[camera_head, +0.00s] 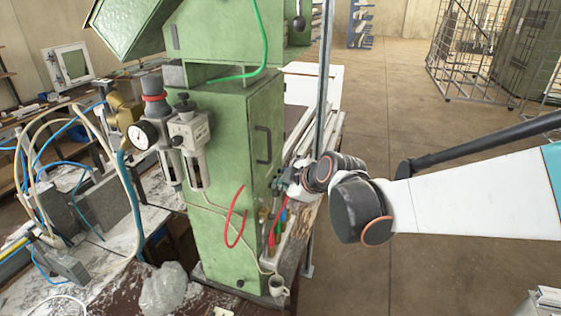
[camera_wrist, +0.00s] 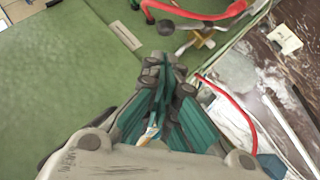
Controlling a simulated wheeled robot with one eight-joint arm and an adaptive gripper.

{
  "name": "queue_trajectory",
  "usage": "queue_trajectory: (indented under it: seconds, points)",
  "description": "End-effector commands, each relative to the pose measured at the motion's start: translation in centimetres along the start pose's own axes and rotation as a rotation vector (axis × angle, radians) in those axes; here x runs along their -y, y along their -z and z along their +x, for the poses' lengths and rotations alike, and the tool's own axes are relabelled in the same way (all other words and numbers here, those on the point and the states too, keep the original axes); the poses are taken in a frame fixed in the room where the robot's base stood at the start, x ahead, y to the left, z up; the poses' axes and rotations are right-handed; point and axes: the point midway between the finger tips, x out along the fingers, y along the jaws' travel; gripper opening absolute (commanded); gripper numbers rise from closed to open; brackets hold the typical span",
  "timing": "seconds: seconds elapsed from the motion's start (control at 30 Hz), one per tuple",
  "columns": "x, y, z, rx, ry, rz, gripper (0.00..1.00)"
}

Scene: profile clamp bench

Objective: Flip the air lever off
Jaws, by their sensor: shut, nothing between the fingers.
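In the wrist view, a small brass valve (camera_wrist: 203,38) with a grey metal lever (camera_wrist: 188,46) and a dark round end shows just past my fingertips, by the edge of the green cabinet. I take this as the air lever; its exact setting is too small to read. A red hose (camera_wrist: 205,14) curves beside it. My gripper (camera_wrist: 163,68) is shut and empty, its teal-padded fingers together, a little short of the lever. In the head view my gripper (camera_head: 284,182) is at the cabinet's right side, and I cannot make out the lever there.
The green cabinet (camera_head: 227,235) stands close left of my gripper, with a black handle (camera_head: 262,145). A pressure gauge (camera_head: 143,135) and filter units hang on its front. Open floor (camera_head: 400,105) lies behind my arm.

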Motion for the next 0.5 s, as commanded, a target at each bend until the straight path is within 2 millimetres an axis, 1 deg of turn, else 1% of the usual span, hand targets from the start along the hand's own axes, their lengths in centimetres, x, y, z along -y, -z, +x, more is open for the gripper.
queue_trajectory:
  seconds: [0.03, 0.2, 0.5]
  points:
    - [0.0, 0.1, 0.8, -0.001, 0.001, 0.000, 0.00]
    - [0.0, 0.1, 3.0, 0.000, 0.001, -0.002, 0.00]
    - [-0.1, 0.1, 6.5, 0.000, 0.000, -0.001, 0.00]
